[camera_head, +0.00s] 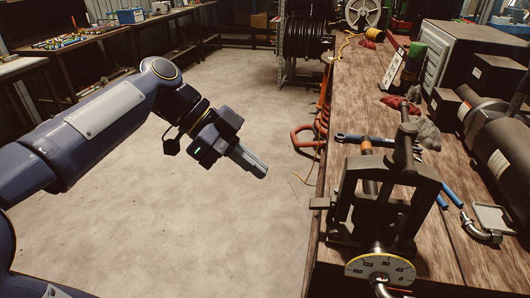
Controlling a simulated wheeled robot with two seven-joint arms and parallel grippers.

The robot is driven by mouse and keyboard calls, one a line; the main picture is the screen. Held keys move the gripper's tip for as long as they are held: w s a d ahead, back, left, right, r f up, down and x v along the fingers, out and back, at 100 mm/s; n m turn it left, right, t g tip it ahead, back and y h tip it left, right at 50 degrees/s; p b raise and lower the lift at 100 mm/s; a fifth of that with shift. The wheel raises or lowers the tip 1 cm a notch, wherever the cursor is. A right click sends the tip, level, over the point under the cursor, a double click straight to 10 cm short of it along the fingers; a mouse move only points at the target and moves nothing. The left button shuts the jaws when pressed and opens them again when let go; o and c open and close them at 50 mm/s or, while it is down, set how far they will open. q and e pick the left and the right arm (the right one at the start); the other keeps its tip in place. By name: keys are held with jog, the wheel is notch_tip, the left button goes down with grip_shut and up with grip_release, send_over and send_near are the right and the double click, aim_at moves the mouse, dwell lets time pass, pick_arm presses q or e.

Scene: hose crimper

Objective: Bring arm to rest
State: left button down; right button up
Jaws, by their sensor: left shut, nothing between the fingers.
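My left arm (105,120) comes in from the left and reaches over the open floor. My left gripper (257,168) is at its end, with the fingers together and nothing between them. It points down and to the right, clear of the bench and touching nothing. The hose crimper (378,205), a dark metal frame with a round gauge (380,268), stands at the near end of the wooden bench, to the right of the gripper with a gap between. My right gripper does not show.
The wooden bench (345,100) runs along the right, with a wrench (365,139), a grey box (455,55), a dark cylinder machine (500,140) and a metal fitting (482,230). An orange hose (300,138) hangs at its left side.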

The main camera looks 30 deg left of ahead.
pick_arm(q)
jog(key=s+f+n+t+y+p, duration=0.1)
jog(key=s+f+n+y+p, duration=0.2)
jog(key=n, duration=0.5)
jog(key=s+d+f+n+t+y+p, duration=0.1)
jog(key=s+f+n+t+y+p, duration=0.1)
jog(key=s+f+n+p, duration=0.3)
jog(key=shift+s+d+f+n+t+y+p, duration=0.4)
jog(key=shift+s+n+p, duration=0.55)
jog(key=shift+s+n, duration=1.1)
jog(key=shift+w+a+r, duration=0.1)
jog(key=shift+a, duration=0.05)
